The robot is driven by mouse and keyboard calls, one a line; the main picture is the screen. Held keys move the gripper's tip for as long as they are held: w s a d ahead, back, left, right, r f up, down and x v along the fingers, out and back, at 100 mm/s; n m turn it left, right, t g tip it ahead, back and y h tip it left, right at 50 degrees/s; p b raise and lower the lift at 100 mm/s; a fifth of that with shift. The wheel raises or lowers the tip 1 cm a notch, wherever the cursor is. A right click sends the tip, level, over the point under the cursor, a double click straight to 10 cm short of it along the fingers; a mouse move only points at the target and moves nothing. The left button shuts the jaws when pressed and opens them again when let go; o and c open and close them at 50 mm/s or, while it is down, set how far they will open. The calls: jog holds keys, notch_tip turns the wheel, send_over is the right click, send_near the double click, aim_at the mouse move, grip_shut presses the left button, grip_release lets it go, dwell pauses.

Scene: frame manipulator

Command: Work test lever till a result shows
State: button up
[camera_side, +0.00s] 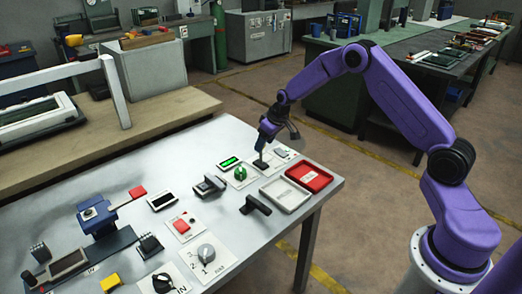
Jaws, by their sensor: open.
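My purple arm reaches in from the right, and my gripper (266,138) points down over the back right part of the grey table. A dark upright lever (261,160) stands on a pale plate directly below it. The gripper is open; its fingers are small and dark against the lever, so I cannot tell whether they touch it. Left of the lever are a green knob (240,173) and a small display (229,162) lit green. A blue device (97,216) with a red-ended arm (137,192) sits at the left.
A white tray (306,206) and a red tray (323,184) lie near the right edge. A black handle (256,205), a black switch (210,185), a red button (182,226) and a grey dial (206,253) stand in front. Bare table lies at the back left.

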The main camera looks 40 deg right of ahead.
jog(key=shift+x, duration=2.4)
